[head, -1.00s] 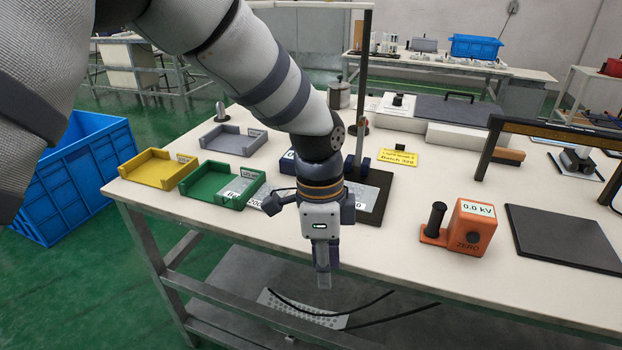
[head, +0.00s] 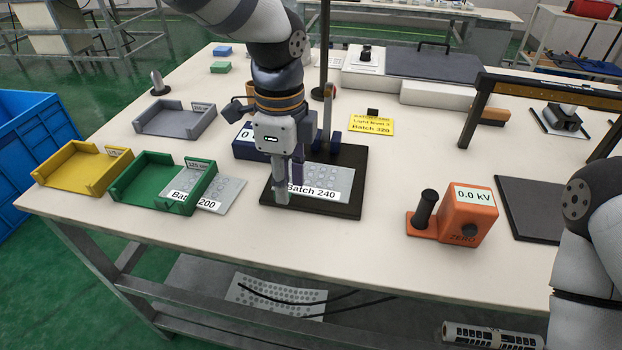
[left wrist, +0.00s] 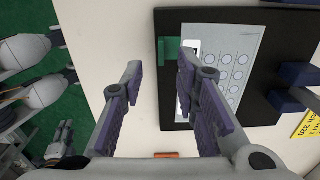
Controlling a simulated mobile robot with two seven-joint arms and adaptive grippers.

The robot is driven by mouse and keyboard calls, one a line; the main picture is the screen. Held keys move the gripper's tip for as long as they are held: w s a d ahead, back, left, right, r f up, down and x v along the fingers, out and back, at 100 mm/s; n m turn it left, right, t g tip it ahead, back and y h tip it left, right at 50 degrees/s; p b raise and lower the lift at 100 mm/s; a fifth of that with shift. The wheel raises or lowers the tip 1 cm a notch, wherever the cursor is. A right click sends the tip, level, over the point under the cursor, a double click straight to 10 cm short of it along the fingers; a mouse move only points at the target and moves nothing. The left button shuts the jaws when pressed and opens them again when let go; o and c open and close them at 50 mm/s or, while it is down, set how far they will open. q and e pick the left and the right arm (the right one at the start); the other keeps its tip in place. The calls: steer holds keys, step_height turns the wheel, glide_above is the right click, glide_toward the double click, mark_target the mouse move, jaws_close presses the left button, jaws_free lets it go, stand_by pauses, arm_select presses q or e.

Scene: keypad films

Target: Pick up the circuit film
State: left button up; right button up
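A grey circuit film (head: 328,177) with rows of pale round keys and a white "Batch 240" label lies on a black plate (head: 348,208). My left gripper (head: 288,182) is at the plate's left front edge, pointing down, and hides the film's left part. In the left wrist view my left gripper (left wrist: 159,72) is open with nothing between its fingers. There the film (left wrist: 226,70) lies beyond the right finger, which overlaps its near edge; I cannot tell whether they touch. A second film (head: 217,193), labelled "Batch 200", sticks out of the green tray (head: 150,182). My right gripper is out of view.
Yellow (head: 85,168) and grey (head: 172,119) trays stand left. An orange "0.0 kV" device (head: 470,217) stands right, before a dark slab (head: 545,210). A thin post rises behind the plate. The table's front strip is clear. A perforated sheet (head: 275,295) lies on the lower shelf.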

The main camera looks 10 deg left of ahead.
arm_select(q)
step_height(320, 180, down, 2)
steer(key=shift+f, duration=0.1)
jaws_close()
